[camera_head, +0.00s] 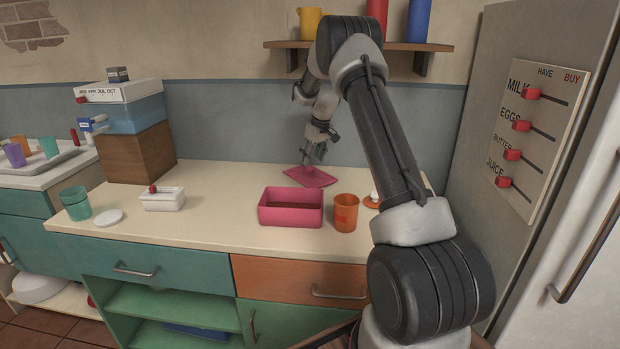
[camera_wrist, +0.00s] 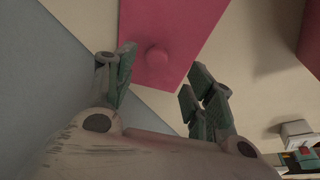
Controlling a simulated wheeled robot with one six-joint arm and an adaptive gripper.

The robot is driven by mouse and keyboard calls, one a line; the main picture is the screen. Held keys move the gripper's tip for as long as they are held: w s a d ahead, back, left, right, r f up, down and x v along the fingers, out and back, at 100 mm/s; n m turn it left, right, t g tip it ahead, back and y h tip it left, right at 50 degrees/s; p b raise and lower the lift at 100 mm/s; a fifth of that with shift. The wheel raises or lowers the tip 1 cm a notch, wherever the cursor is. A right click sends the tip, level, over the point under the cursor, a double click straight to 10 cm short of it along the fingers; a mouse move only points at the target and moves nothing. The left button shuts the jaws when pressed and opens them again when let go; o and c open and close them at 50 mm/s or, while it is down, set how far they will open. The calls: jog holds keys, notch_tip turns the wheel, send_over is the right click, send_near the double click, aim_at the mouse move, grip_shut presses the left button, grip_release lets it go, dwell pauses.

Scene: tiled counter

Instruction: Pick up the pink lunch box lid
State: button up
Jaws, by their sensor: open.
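The pink lunch box lid (camera_head: 318,179) lies flat on the counter near the back wall, behind the pink lunch box (camera_head: 290,222). My gripper (camera_head: 309,160) is low over the lid and points down at it. In the wrist view the lid (camera_wrist: 182,22) fills the upper middle, with a round pink knob (camera_wrist: 157,55) on it. My open, empty fingers (camera_wrist: 160,80) stand to either side of the knob in that view. I cannot tell how far the fingertips are above the lid. The lunch box is open at the top and stands nearer the counter's front.
An orange cup (camera_head: 346,221) stands right of the lunch box, with a small orange lid (camera_head: 371,202) beside it. A white box (camera_head: 162,203), a white disc (camera_head: 109,217) and a teal cup (camera_head: 76,210) stand left. The counter (camera_head: 225,190) is clear left of the lunch box.

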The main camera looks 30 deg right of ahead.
aim_at(310, 168)
jog(key=x, duration=0.6)
jog(key=shift+w+d, duration=0.1)
jog(key=shift+d, duration=0.1)
jog(key=c, duration=1.1)
jog(key=shift+r, duration=0.1)
